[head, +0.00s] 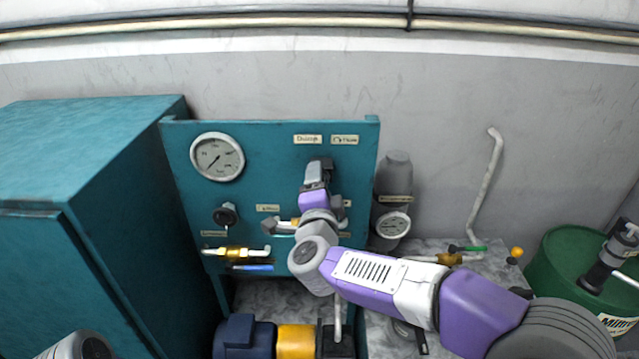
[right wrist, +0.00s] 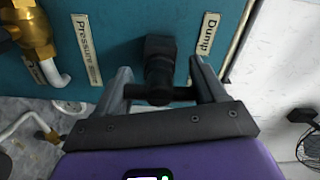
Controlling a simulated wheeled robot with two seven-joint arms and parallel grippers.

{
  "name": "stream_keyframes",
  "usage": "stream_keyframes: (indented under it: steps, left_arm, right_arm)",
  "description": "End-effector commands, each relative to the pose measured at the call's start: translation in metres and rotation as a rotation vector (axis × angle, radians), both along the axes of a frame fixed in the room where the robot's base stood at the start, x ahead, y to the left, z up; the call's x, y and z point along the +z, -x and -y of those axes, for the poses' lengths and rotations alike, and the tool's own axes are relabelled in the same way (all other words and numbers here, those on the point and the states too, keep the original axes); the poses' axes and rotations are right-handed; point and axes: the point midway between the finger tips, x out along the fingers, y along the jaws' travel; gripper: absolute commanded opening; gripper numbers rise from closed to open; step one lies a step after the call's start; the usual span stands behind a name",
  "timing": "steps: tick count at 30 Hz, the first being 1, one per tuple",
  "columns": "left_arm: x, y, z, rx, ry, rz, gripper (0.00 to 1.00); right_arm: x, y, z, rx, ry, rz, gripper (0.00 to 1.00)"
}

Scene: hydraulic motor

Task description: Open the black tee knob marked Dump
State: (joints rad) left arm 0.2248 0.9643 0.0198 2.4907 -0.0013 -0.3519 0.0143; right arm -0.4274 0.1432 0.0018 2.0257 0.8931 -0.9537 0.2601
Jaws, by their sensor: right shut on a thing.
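The black tee knob (right wrist: 160,68) sticks out from the teal panel in the right wrist view, with its crossbar toward me. A label reading Dump (right wrist: 207,34) is beside it, and this label (head: 307,139) also shows high on the panel in the head view. My right gripper (right wrist: 160,82) has one finger at each end of the crossbar and is shut on it. In the head view my right gripper (head: 320,168) is against the panel below the Dump label and hides the knob. My left gripper is out of view.
The teal panel (head: 270,180) also carries a large gauge (head: 217,157), a black knob (head: 225,215) and brass fittings (head: 235,253). A teal cabinet (head: 75,200) stands to the left. A grey cylinder with a gauge (head: 393,225) and a green drum (head: 570,265) stand to the right.

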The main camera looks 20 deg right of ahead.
Motion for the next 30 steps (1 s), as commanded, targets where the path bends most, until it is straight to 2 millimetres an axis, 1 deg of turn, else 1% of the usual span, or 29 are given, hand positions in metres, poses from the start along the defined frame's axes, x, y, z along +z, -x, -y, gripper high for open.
stream_keyframes:
  steps: [1,12,13,16,25,28,30]
  left_arm:
    - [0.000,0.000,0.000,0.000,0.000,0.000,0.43]
    - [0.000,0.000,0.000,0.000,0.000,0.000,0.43]
    - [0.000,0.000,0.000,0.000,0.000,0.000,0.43]
    - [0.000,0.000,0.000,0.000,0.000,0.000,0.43]
    - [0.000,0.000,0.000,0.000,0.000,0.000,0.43]
    - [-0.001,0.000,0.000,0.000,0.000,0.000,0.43]
    - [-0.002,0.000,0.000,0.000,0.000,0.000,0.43]
  right_arm:
    - [-0.006,0.000,-0.001,0.002,0.005,-0.014,0.40]
    - [-0.006,0.000,-0.001,0.002,0.009,-0.016,0.40]
    - [-0.006,0.000,-0.001,0.002,0.009,-0.016,0.72]
    - [-0.006,0.000,-0.001,0.002,0.008,-0.015,0.87]
    - [-0.002,0.001,-0.001,0.001,0.007,-0.007,0.88]
    - [-0.002,0.009,-0.003,0.002,0.007,-0.006,0.88]
    - [-0.002,0.019,-0.006,0.003,0.008,-0.005,0.88]
